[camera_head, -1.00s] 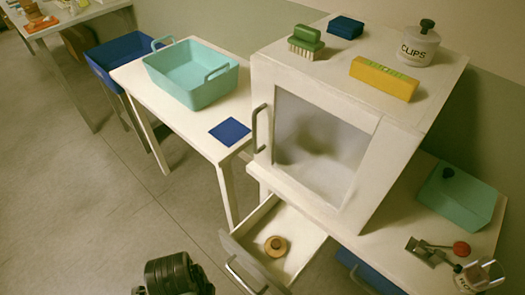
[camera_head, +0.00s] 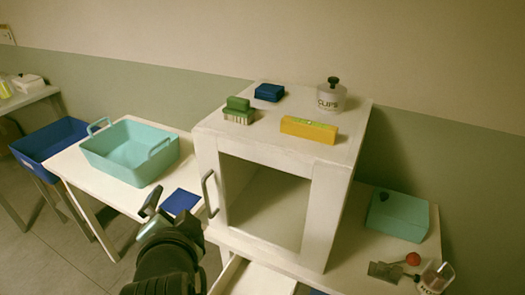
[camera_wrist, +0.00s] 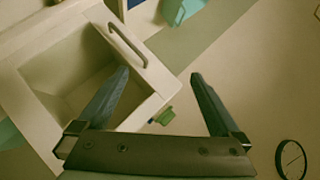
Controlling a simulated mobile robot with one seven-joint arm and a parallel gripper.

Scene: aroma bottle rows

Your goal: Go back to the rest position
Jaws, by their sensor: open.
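My gripper (camera_head: 154,208) is raised in front of the table, left of the white cabinet, in the head view. Its fingers are spread with nothing between them, and the gap also shows empty in the wrist view (camera_wrist: 158,77). The white cabinet (camera_head: 208,150) has a grey handle (camera_head: 210,193) on the left of its front. Its inside looks empty. The cabinet also shows tilted in the wrist view (camera_wrist: 35,65), behind the left finger. My gripper appears clear of the cabinet and the table.
A teal basket (camera_head: 128,155) and a blue mat (camera_head: 180,202) are on the white table. A brush (camera_head: 238,112), blue box (camera_head: 269,92), yellow box (camera_head: 308,130) and clips jar (camera_head: 331,97) top the cabinet. A drawer (camera_head: 258,279) stands open below. A teal box (camera_head: 397,215) is right.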

